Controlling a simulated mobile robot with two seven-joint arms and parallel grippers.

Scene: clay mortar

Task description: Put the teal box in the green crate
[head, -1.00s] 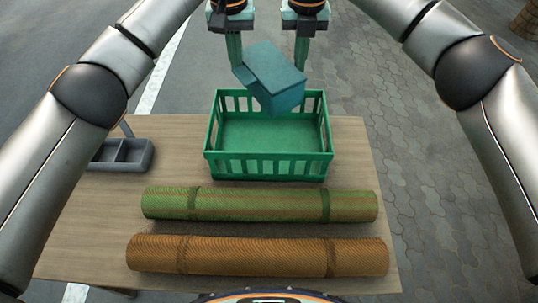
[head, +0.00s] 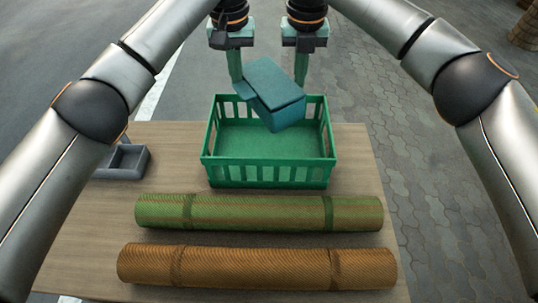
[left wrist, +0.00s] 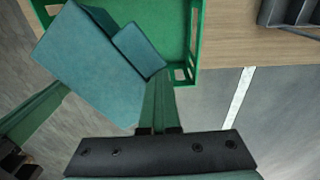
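The teal box (head: 272,94) is held tilted between my two grippers, above the far part of the green crate (head: 268,175). The box also shows in the left wrist view (left wrist: 90,62), with a smaller teal block-like part on its side, and the crate's rim (left wrist: 195,35) lies behind it. My left gripper (head: 237,80) has its fingers together against the box's left side. My right gripper (head: 300,80) has its fingers together at the box's right side. The box's underside and the exact contacts are hidden. The crate's visible floor is empty.
A green rolled mat (head: 260,212) and an orange-brown rolled mat (head: 257,266) lie in front of the crate on the wooden table (head: 170,150). A grey divided tray (head: 122,162) stands at the left, partly behind my left arm. Paving lies beyond the table.

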